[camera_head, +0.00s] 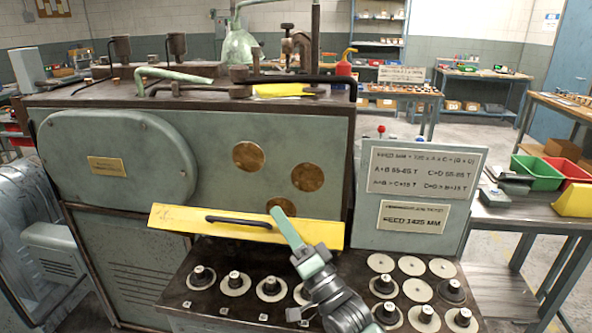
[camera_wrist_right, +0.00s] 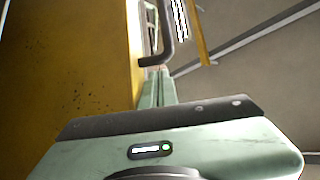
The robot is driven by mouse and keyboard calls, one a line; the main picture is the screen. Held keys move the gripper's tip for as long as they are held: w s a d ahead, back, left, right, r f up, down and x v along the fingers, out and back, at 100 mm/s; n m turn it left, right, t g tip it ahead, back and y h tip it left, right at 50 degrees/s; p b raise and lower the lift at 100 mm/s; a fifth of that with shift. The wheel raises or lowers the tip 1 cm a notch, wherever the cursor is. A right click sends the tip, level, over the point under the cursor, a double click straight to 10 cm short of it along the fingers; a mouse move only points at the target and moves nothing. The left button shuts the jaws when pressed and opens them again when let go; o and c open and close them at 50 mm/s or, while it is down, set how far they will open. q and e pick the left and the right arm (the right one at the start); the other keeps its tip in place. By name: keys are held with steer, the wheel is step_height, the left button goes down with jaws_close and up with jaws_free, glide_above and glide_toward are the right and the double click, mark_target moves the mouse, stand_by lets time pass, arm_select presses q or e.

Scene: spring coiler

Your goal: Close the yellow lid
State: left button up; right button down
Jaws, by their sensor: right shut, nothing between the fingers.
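The yellow lid (camera_head: 180,219) is a long panel across the lower front of the green machine, tilted, with a dark bar handle (camera_head: 238,221) on its face. In the right wrist view the lid's yellow surface (camera_wrist_right: 65,70) fills the left side, and the dark handle (camera_wrist_right: 166,38) shows at the top. My right gripper (camera_head: 280,212) is shut and empty, its fingers at the lid's right part, to the right of the handle. In the right wrist view its fingers (camera_wrist_right: 154,78) are close beside the yellow face; I cannot tell whether they touch it. My left gripper is not in view.
Below the lid, a dark tray (camera_head: 215,312) holds several round discs and knobs on posts. A grey sign panel (camera_head: 412,236) stands right of the lid. A side bench (camera_head: 515,222) at the right carries green and red bins. Open floor lies between the benches behind.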

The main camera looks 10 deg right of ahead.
arm_select(q)
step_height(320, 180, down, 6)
steer(key=b, duration=0.4)
steer(key=shift+b, duration=0.3)
arm_select(e)
steer(key=s+a+f+n+y, duration=0.1)
steer(key=s+f, duration=0.4)
steer(key=f, duration=0.3)
steer(key=shift+s+a+f, duration=0.15)
steer(key=shift+s+a, duration=0.1)
steer(key=shift+a, duration=0.15)
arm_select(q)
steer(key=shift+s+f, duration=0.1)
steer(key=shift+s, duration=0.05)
